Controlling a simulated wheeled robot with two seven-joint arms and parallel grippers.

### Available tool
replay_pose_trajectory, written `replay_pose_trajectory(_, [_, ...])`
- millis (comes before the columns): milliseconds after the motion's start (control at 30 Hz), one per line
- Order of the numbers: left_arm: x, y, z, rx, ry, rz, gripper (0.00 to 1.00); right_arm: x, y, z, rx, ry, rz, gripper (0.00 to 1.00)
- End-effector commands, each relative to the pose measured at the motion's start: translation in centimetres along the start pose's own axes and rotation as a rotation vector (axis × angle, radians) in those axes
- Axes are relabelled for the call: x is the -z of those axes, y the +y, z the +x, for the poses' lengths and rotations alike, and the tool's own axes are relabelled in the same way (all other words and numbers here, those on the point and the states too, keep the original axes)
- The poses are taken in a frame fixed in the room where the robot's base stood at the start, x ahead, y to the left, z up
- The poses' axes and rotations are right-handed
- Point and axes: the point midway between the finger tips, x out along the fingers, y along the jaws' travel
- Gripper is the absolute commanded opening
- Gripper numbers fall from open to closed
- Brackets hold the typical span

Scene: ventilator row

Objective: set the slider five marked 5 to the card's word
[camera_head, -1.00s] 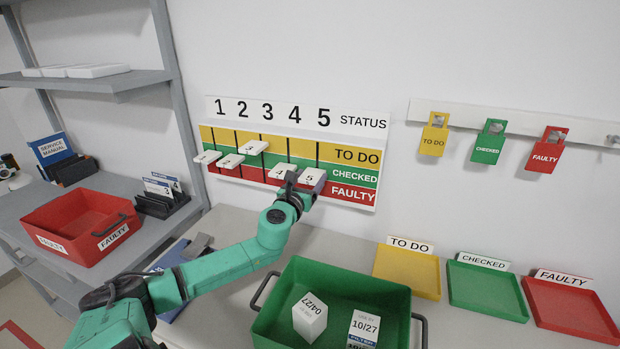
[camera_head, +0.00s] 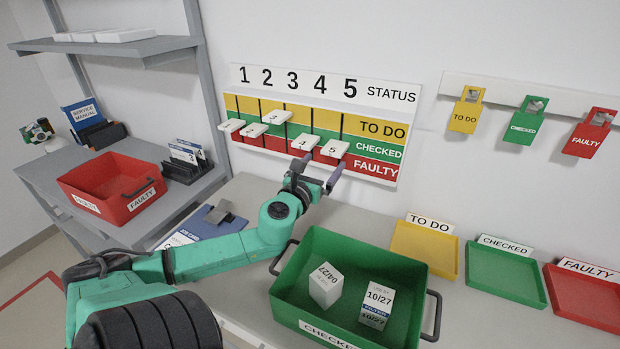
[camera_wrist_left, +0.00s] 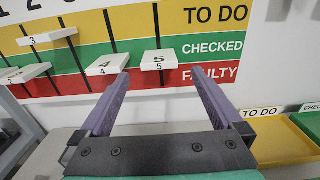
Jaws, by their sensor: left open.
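The slider marked 5 (camera_head: 335,148) is a white tab on its vertical slot in the status board. It sits low in the green CHECKED band, at the edge of the red FAULTY band; it also shows in the left wrist view (camera_wrist_left: 158,60). My left gripper (camera_head: 318,172) is open and empty, just in front of and below slider 5. In the left wrist view its two fingertips (camera_wrist_left: 160,74) stand apart on either side of the tab, without visible contact. A blue board with a white card (camera_head: 182,238) lies on the bench, partly hidden by my left arm; its word is unreadable.
Slider 4 (camera_head: 305,142) is close left of slider 5; slider 3 (camera_head: 279,117) is higher. A green crate (camera_head: 290,297) with two boxes stands below my gripper. Yellow, green and red trays lie to the right. Tags hang on a wall rail (camera_head: 500,91).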

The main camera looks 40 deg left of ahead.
Motion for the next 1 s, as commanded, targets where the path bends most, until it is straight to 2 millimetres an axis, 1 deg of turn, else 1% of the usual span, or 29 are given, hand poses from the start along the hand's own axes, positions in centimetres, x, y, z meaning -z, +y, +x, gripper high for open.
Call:
replay_pose_trajectory(100, [0.2,0.1,-3.1,-0.003,0.004,-0.004,1.0,0.0,0.1,-0.1,-0.001,0.0,0.0,0.35])
replay_pose_trajectory(200, [0.1,0.1,-5.2,-0.004,0.002,-0.002,1.0,0.0,0.1,0.1,-0.001,0.001,0.0,0.35])
replay_pose_trajectory(300, [0.0,0.1,-6.4,-0.004,0.0,0.001,1.0,0.0,0.1,0.2,-0.001,0.0,-0.001,0.35])
replay_pose_trajectory(400, [-0.1,0.1,-6.8,-0.003,-0.002,0.003,1.0,0.0,0.1,0.2,-0.002,0.0,-0.001,0.35])
replay_pose_trajectory(1000, [-0.1,0.1,-6.7,-0.002,-0.002,0.003,1.0,0.2,0.1,0.1,-0.002,0.003,-0.001,0.35])
